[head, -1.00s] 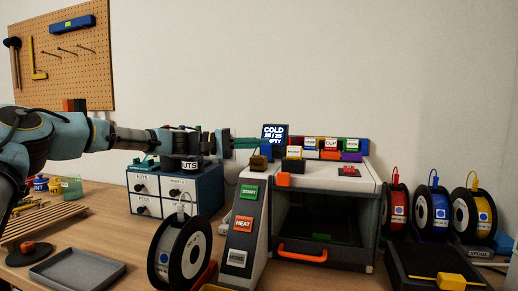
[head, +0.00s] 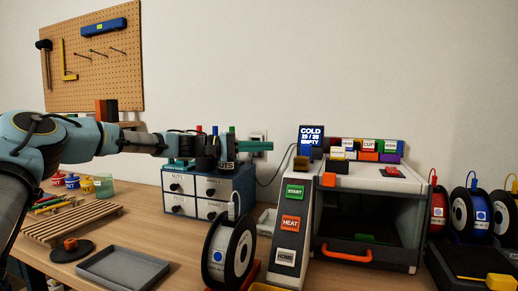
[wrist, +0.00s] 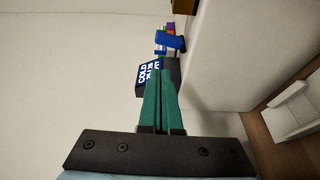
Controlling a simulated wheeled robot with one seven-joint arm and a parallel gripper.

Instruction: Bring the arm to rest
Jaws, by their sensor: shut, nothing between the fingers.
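My arm reaches in from the left edge of the head view, roughly level, above the wooden table. My gripper (head: 262,146) points right, in front of the wall and above the blue drawer cabinet (head: 232,186). Its green fingers are together with nothing between them. In the wrist view the closed fingers (wrist: 161,103) point toward the dark display (wrist: 155,75), with open air around them. In the head view the display (head: 311,138) reads COLD, 25 / 25, EMPTY. It stands right of the fingertips, with a gap between.
The printer (head: 366,215) with START, HEAT and HOME buttons stands right of the gripper. Spools stand in front (head: 229,252) and at right (head: 471,212). A grey tray (head: 123,268) and wooden rack (head: 70,224) lie at left. A pegboard (head: 92,60) hangs behind the arm.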

